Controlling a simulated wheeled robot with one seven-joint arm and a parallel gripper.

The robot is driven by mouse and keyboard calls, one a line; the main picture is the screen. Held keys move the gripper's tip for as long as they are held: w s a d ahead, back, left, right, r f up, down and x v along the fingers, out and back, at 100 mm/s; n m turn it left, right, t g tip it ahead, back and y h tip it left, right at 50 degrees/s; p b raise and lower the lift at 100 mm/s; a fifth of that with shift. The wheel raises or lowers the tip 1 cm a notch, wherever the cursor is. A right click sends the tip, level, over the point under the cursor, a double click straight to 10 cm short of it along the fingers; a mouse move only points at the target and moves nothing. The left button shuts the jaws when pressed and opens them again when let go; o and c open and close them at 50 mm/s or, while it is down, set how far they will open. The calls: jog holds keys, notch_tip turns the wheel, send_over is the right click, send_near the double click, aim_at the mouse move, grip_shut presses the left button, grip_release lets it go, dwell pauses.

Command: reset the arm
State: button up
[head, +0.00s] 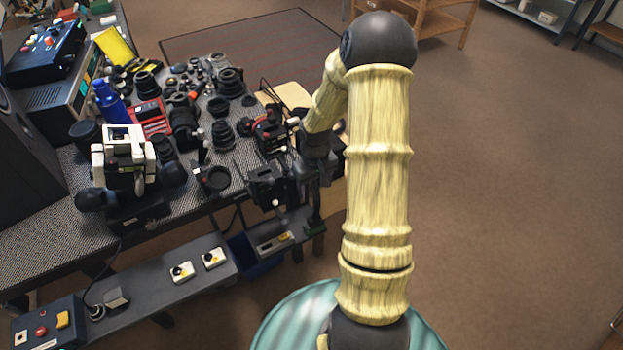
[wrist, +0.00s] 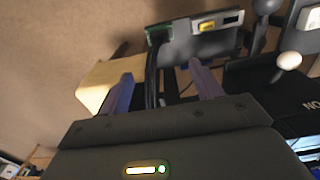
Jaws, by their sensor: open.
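My arm, yellow with dark joints, rises at the centre of the head view and bends over toward the right end of the workbench (head: 75,222). My gripper (head: 272,190) is near that bench end, partly lost among dark parts there. In the wrist view my gripper (wrist: 160,88) shows two purplish fingers spread well apart. No object is seen held between them. Dark cables or a dark post show between and beyond the fingers.
Many lens parts (head: 183,125) crowd the bench. A white and black device (head: 124,160) stands at its front. A blue bottle (head: 110,103) and a red meter (head: 152,117) stand behind. A lower shelf (head: 150,282) carries switch boxes. The carpet to the right is clear.

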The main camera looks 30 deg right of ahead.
jog(key=shift+a, duration=0.1)
jog(key=s+a+r+t, duration=0.3)
jog(key=s+a+r, duration=0.95)
jog(key=r, duration=0.25)
notch_tip(320, 180, up, 13)
jog(key=p, duration=1.3)
jog(key=shift+a, duration=0.45)
jog(key=shift+f, duration=0.1)
